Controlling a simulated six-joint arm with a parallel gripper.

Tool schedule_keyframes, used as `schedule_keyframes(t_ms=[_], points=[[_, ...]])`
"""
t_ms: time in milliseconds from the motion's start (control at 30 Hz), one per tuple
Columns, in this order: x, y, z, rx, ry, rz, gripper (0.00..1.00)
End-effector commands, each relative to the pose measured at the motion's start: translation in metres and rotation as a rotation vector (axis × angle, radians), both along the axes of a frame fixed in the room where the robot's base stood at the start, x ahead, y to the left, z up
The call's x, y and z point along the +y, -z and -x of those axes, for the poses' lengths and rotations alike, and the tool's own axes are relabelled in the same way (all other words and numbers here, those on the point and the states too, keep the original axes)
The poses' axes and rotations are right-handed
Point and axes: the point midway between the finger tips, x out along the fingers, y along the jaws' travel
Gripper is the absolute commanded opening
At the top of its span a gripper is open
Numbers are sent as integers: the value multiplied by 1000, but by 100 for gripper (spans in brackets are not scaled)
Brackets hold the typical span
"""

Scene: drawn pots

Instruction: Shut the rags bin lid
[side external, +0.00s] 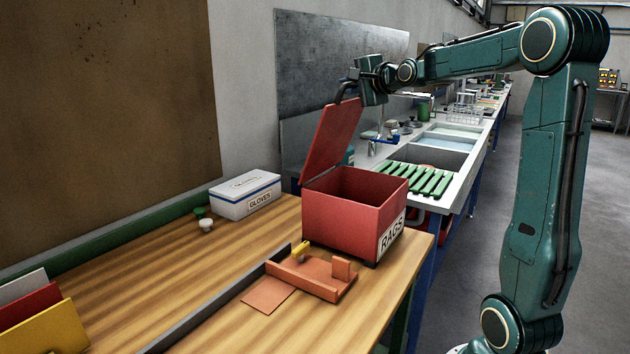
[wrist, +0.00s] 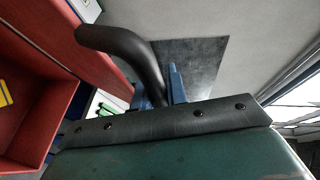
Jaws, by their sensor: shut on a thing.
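The rags bin (side external: 340,212) is a red box with a white RAGS label, standing on the wooden bench. Its red lid (side external: 331,138) stands up and tilts back, so the bin is open at the top. A black curved handle (side external: 345,88) is at the lid's upper edge. My gripper (side external: 354,76) is at that handle, high above the bin. In the wrist view the black handle (wrist: 132,48) curves down to the blue fingers of my gripper (wrist: 166,88), which are shut on it. The fingertips are partly hidden behind the dark wrist edge.
A white GLOVES box (side external: 245,196) stands on the bench left of the bin. An orange-brown tray piece (side external: 312,278) and a flat plate (side external: 268,295) lie in front of the bin. A sink counter with a green rack (side external: 425,180) is behind it.

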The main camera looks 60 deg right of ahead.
Motion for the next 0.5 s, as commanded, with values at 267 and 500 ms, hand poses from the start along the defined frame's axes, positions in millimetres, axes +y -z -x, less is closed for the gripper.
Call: schedule_keyframes(t_ms=[267,500], points=[[-2,14,29,-79,6,-5,0],[-2,30,60,-94,9,-7,0]])
